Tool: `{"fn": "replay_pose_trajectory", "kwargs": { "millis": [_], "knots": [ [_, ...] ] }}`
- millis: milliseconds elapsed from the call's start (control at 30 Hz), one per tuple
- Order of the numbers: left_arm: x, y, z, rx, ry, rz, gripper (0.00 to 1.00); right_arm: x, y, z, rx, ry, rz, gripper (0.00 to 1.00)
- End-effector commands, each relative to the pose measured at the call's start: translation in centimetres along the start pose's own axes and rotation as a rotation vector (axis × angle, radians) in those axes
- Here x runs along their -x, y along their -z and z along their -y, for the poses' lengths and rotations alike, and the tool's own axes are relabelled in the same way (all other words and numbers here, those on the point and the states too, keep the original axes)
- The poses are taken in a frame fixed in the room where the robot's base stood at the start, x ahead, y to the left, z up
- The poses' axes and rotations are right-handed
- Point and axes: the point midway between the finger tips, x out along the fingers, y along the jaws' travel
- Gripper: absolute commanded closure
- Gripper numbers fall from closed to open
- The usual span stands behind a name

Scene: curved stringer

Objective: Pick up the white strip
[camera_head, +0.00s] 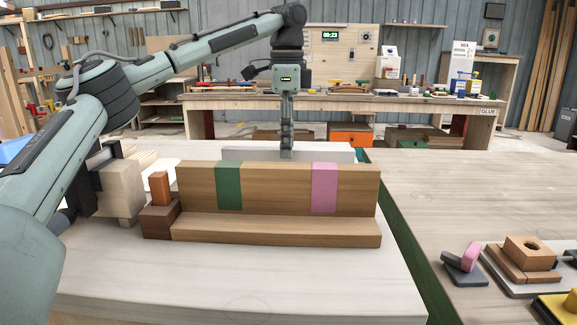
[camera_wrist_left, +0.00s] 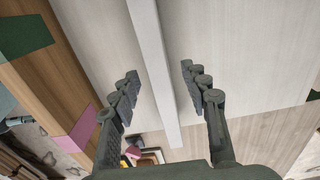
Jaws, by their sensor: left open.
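The white strip (camera_head: 240,154) shows in the head view as a long pale bar behind the wooden form, partly hidden by it. The wooden form (camera_head: 275,190) is an upright brown board with a green band (camera_head: 229,187), a pink band (camera_head: 324,188) and a lower ledge. My left gripper (camera_head: 287,150) points down at the strip behind the form. In the left wrist view the strip (camera_wrist_left: 152,60) runs lengthwise between the two spread fingers of the gripper (camera_wrist_left: 159,72), with gaps on both sides. I cannot tell how far the fingertips reach down beside it. My right gripper is out of view.
Brown blocks (camera_head: 160,222) stand at the form's left end, near a pale wooden block (camera_head: 120,190). A dark green strip (camera_head: 400,220) divides the tabletop. Wooden and pink pieces (camera_head: 470,257) lie at the right. The table front is clear.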

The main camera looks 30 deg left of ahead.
Motion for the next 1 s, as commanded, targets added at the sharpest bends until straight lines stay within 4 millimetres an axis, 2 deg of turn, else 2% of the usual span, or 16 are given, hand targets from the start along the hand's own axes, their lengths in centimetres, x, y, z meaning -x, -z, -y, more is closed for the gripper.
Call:
{"fn": "replay_pose_trajectory", "kwargs": {
  "millis": [100,233,533,900,1000],
  "knots": [
    [-1.9,0.0,-0.2,0.001,0.000,0.002,0.54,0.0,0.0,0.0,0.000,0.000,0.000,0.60],
    [-3.4,0.0,-0.2,0.003,0.001,0.000,0.54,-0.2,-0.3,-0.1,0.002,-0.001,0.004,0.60],
    [-3.8,0.1,-0.1,0.003,0.001,-0.001,0.56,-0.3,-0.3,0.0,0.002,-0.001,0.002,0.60],
    [-3.8,0.1,-0.1,0.003,0.001,-0.001,1.00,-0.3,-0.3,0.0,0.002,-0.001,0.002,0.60],
    [-3.8,0.1,-0.1,0.003,0.001,-0.001,1.00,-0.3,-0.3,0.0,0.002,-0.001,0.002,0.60]
  ]
}}
